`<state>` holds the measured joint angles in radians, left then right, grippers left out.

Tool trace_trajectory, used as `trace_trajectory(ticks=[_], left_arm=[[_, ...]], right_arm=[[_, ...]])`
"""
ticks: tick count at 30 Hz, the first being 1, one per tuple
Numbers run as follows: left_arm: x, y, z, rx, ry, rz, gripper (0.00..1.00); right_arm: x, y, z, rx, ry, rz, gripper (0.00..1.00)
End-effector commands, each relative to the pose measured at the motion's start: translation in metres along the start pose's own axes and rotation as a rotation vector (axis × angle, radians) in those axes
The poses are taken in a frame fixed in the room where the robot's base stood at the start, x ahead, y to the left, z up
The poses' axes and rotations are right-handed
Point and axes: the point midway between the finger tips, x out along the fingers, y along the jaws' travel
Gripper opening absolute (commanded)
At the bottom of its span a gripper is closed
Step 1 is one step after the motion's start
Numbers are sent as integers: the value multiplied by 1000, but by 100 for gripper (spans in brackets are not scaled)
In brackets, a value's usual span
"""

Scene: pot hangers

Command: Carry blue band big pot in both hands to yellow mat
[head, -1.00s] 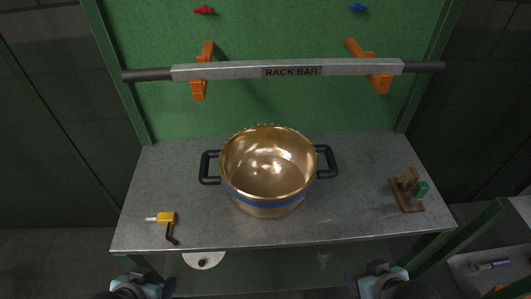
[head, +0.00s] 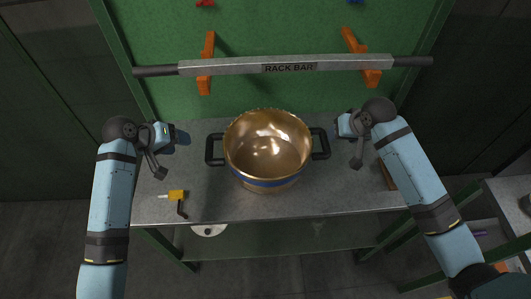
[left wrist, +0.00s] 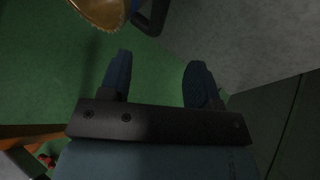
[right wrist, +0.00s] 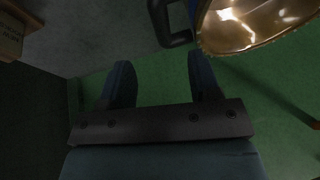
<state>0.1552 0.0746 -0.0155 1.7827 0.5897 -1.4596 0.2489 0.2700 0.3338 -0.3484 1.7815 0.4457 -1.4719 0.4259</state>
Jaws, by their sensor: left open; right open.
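The big pot (head: 266,150) is golden brass with a blue band low on its side and two black side handles. It stands upright on the grey bench. My left gripper (head: 182,138) is open, left of the pot's left handle (head: 215,149) and apart from it. My right gripper (head: 342,125) is open, just right of the right handle (head: 320,144). In the left wrist view the pot rim (left wrist: 100,10) shows beyond the open fingers (left wrist: 158,78). In the right wrist view the pot (right wrist: 250,25) and its handle show beyond the open fingers (right wrist: 158,75).
A rack bar (head: 288,65) on orange brackets crosses above the back of the bench. A small yellow tool (head: 176,195) lies at the front left. A lower shelf (head: 290,240) holds a white round thing. A side table (head: 508,205) stands at the right.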

Motion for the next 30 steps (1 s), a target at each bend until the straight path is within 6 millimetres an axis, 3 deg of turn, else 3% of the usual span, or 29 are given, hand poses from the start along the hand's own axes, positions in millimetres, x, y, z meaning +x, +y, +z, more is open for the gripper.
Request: trace_trajectory(ticks=[14, 30], left_arm=[[8, 1, -3, -6, -1, 7, 57], [105, 2, -3, -6, -1, 6, 57]], right_arm=[[7, 0, -3, 5, -1, -1, 57], [91, 0, -3, 4, -1, -1, 57]])
